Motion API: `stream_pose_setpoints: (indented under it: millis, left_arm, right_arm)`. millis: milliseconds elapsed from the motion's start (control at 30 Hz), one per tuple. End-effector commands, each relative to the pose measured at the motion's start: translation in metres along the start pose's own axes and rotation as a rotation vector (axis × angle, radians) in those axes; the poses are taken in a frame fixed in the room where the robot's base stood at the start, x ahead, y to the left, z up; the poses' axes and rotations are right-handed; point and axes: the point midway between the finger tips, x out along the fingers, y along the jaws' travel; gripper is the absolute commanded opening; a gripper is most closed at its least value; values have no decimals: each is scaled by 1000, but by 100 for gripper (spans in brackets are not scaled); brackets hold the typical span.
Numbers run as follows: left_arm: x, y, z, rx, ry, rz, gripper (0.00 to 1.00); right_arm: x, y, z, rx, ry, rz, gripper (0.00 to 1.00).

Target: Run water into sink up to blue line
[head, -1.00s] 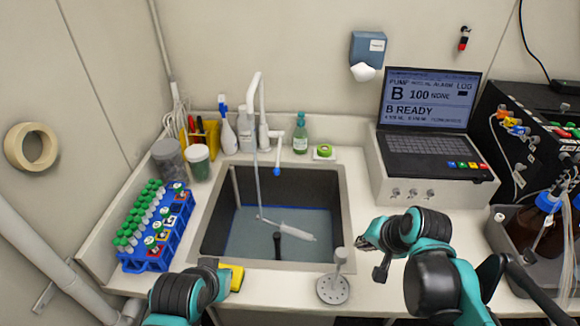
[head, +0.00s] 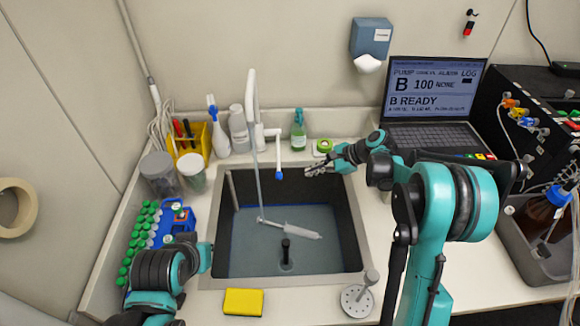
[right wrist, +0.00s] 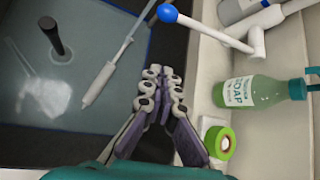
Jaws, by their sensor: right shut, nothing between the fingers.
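The grey sink (head: 356,225) holds grey-blue water (head: 255,255). A thin blue line (head: 230,238) shows along its inner wall; I cannot tell the water's exact height against it. A white gooseneck faucet (head: 250,95) stands behind, with a thin streak from its spout down to the sink. Its white lever ends in a blue tip (head: 280,175), also in the right wrist view (right wrist: 167,13). My right gripper (head: 308,171) is shut and empty, just right of the blue tip and apart from it. My left gripper (head: 207,258) is at the sink's left edge, its fingers unclear.
A white syringe-like piece (head: 292,229) and a dark standpipe (head: 286,250) are in the sink. A green soap bottle (head: 299,130) and green tape roll (head: 324,146) stand behind my right gripper. A yellow sponge (head: 243,301) and strainer (head: 357,298) lie in front.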

Motion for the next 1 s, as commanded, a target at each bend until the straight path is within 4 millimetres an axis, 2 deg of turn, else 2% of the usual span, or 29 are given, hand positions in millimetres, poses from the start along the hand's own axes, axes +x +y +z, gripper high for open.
stream_pose_setpoints:
  millis: [467,700,1000]
  left_arm:
    - [24,0,18,0,0,0,0]
    - [28,0,20,0,0,0,0]
    - [29,0,20,0,0,0,0]
  right_arm:
    - [96,1,-1,-5,1,1,0]
    - [84,1,30,-4,2,1,0]
    - [80,0,38,-4,2,0,0]
